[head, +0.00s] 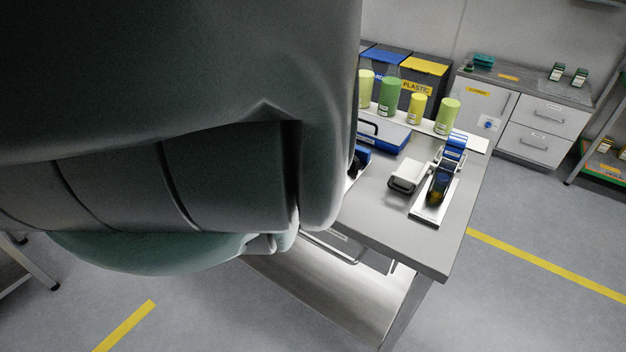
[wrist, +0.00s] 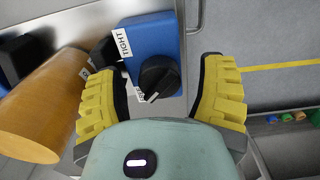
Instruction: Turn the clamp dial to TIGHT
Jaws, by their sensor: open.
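The clamp dial (wrist: 160,76) is a black round knob on a blue block (wrist: 152,36) in the wrist view. A white label reading TIGHT (wrist: 124,43) is on the block's left edge. A white mark on the knob points to the lower left, near a second label, partly hidden and unreadable. My gripper (wrist: 163,66) is open, with one yellow-padded finger on each side of the knob. There are gaps on both sides; I cannot tell how deep the fingers reach. In the head view my arm hides the gripper, and I cannot pick out the dial.
An orange cylinder (wrist: 40,108) lies close to the left finger in the wrist view. In the head view, a grey table (head: 450,232) carries a white-and-grey device (head: 408,175), a blue case (head: 384,132) and several green and yellow cylinders. Open floor lies to the right.

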